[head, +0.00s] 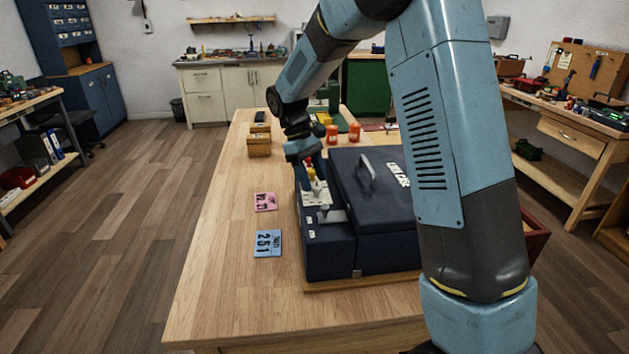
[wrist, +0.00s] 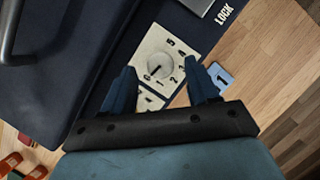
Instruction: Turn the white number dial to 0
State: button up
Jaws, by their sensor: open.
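A white number dial (wrist: 159,65) sits on a white plate (wrist: 175,43) with black numbers around it, on a dark blue case (head: 385,185). A short dark mark on the dial points down the wrist picture, toward the low-number end; the exact number is hard to read. In the head view the plate (head: 317,192) shows on the case's left section. My gripper (wrist: 161,88) is open and empty. Its two blue fingers stand apart, to the lower left and right of the dial in the wrist view. I cannot tell whether they touch the plate.
A grey handle (head: 367,170) rises from the case lid, and a grey lever (head: 331,215) is near the plate. The wooden table's front left (head: 225,290) is clear.

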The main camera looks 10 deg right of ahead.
jog(key=v, duration=1.2)
jog(key=shift+r, duration=0.2)
jog(key=s+d+r+m+t+y, duration=0.1)
jog(key=s+d+r+m+t, duration=0.1)
jog(key=s+d+r, duration=0.35)
jog(key=s+d+r+m+t+y, duration=0.1)
jog(key=s+d+r+m+t, duration=0.15)
jog(key=s+d, duration=0.55)
jog(key=s+d+f+m+t, duration=0.1)
jog(key=s+d+m+t, duration=0.1)
jog(key=s, duration=0.7)
jog(key=s+d+f+m+t+y, duration=0.1)
jog(key=s+d+f+m+t, duration=0.1)
jog(key=s, duration=0.7)
jog(key=shift+s+d, duration=0.3)
